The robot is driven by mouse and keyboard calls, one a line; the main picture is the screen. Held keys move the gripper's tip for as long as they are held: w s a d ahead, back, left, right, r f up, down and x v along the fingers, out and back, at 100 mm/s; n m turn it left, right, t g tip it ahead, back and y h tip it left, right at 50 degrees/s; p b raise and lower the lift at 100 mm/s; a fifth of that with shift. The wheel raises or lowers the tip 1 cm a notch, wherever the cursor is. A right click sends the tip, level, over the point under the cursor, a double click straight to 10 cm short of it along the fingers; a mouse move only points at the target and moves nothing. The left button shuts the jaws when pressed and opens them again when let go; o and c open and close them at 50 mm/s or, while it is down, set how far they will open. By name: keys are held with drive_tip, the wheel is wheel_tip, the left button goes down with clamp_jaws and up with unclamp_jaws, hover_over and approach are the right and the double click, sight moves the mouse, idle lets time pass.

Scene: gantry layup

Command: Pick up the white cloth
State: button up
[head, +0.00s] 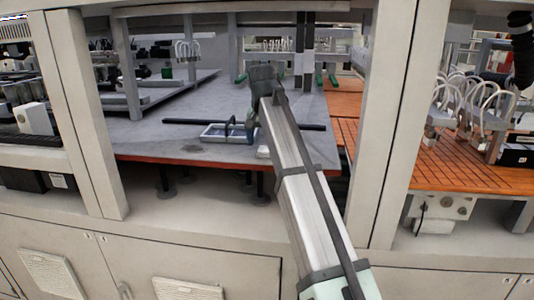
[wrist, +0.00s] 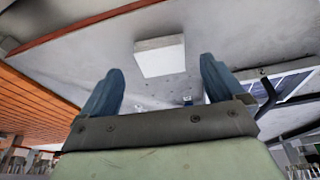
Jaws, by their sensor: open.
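The white cloth (wrist: 160,56) shows in the wrist view as a flat, pale square on the grey table. It lies ahead of my gripper (wrist: 162,68), in the space between the two blue fingertips as seen from there. The fingers are spread apart with nothing between them, and the cloth looks apart from them. In the head view a small white patch, likely the cloth (head: 263,152), shows near the table's front edge, partly hidden by my arm. My gripper (head: 249,134) is just behind and left of it, over the table.
A blue-and-white framed tray (head: 215,131) lies left of my gripper, with a dark bar (head: 190,121) behind it. The grey table (head: 150,140) is mostly clear to the left. Gantry posts (head: 392,120) stand on both sides.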

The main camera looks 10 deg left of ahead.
drive_tip(key=x, duration=0.3)
drive_tip(key=shift+w+a+f, duration=0.1)
drive_tip(key=shift+a+f, duration=0.05)
drive_tip(key=shift+c, duration=0.2)
drive_tip(key=c, duration=1.1)
wheel_tip(320, 180, up, 10)
drive_tip(key=shift+r, duration=0.1)
